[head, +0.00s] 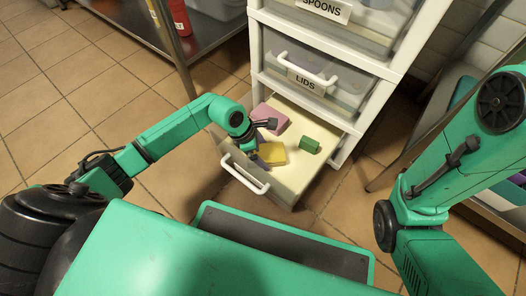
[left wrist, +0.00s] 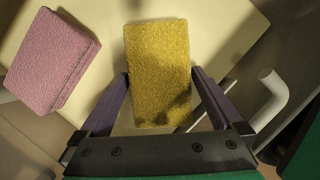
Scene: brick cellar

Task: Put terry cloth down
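The yellow terry cloth (head: 273,154), a thick flat block, is inside the open cream drawer (head: 318,133). In the left wrist view, the yellow cloth (left wrist: 159,65) is centred between the two purple fingers of my left gripper (left wrist: 160,74). The fingertips meet its two long sides with no clear gap, and it appears level with the drawer floor. My left gripper (head: 261,151) reaches down into the drawer in the head view and partly hides the cloth. My right gripper is out of view; only its arm shows at the right.
A pink cloth-like block (left wrist: 54,60) lies left of the yellow cloth, and a green block (head: 309,145) lies to its right. The drawer's white handle (head: 245,176) is at the front. Closed drawers labelled LIDS (head: 310,78) and SPOONS (head: 330,10) are above. Tiled floor is clear at left.

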